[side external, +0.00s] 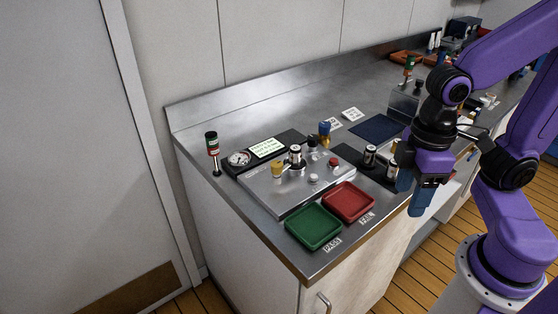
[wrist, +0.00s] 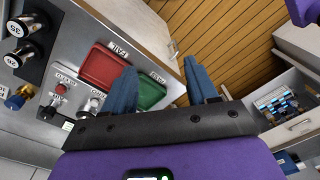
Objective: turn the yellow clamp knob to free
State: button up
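The yellow clamp knob (side external: 277,168) stands near the left end of the grey metal panel (side external: 290,193) in the side view. I cannot make it out in the wrist view. My gripper (side external: 412,196) hangs to the right of the panel, near the counter's front edge and well apart from the knob. In the wrist view its two blue fingers (wrist: 160,68) are spread with nothing between them.
A green tray (side external: 314,226) and a red tray (side external: 348,202) lie in front of the panel. A silver-topped cylinder (side external: 295,156) and red button (side external: 334,162) stand near the knob. Dark cylinders (side external: 369,156) stand between panel and gripper.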

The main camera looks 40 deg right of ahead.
jog(key=w+a+r+m, duration=0.35)
jog(key=w+m, duration=0.25)
jog(key=w, duration=0.3)
notch_tip(320, 180, up, 3)
jog(key=m+g+y, duration=0.2)
jog(key=m, duration=1)
send_over(277, 163)
jog(key=s+d, duration=0.2)
jog(key=s, duration=0.2)
jog(key=w+d+m+y, duration=0.2)
jog(key=w+d+m, duration=0.25)
jog(key=w, duration=0.25)
jog(key=shift+m, duration=0.45)
jog(key=x, duration=1.7)
jog(key=shift+w+f, duration=0.1)
jog(key=shift+w, duration=0.05)
jog(key=c, duration=1.1)
